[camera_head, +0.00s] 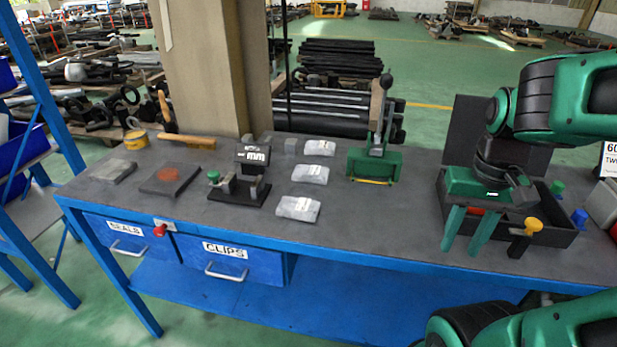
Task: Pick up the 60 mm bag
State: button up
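Three clear bags with white labels lie in a column on the workbench (345,222): a far bag (320,148), a middle bag (311,174) and a near bag (298,208). Their labels are too small to read, so I cannot tell which is the 60 mm bag. My gripper (462,247) is at the right, in front of a black open box (552,240), well to the right of the bags. Its two green fingers point down, stand apart and hold nothing.
A black fixture (240,188) with an "mm" display stands left of the bags. A green lever press (376,164) stands right of them. A yellow-knobbed part (532,226) is beside my gripper. A partly cut-off "60" sign (609,160) is at right. Bench between bags and gripper is clear.

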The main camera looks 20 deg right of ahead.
aim_at(321, 148)
jog(key=z, duration=1.85)
jog(key=k, duration=0.8)
jog(key=u, duration=1.35)
jog(key=i, duration=1)
